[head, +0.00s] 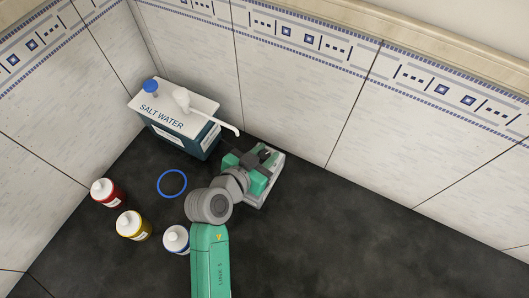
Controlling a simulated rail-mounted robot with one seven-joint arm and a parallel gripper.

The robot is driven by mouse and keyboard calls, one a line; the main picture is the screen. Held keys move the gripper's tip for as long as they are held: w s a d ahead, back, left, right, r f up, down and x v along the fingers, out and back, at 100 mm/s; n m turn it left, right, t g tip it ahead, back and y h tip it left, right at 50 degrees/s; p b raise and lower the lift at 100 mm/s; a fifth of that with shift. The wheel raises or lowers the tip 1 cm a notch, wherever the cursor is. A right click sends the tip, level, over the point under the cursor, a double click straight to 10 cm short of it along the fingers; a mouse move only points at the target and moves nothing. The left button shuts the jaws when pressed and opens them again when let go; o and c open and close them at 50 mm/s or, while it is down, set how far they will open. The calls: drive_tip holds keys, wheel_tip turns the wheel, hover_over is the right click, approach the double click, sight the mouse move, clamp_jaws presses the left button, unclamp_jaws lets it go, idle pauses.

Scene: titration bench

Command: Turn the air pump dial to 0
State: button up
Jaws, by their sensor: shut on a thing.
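The air pump (275,172) appears to be the pale grey, box-like unit on the dark bench, right of the salt water tank. My gripper (262,158) is over it, with dark fingers at its top. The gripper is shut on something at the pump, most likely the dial. The dial itself is hidden by the gripper and my wrist, so its setting cannot be read.
The salt water tank (168,133) with a blue cap and white spout stands left of my gripper. A blue ring (172,184) lies on the bench. Red (108,193), yellow (133,226) and blue (177,240) bottles stand at lower left. The bench at right is clear; tiled walls rise behind.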

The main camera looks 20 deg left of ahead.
drive_tip(key=shift+r+y+p, duration=0.1)
drive_tip(key=shift+y+p, duration=0.2)
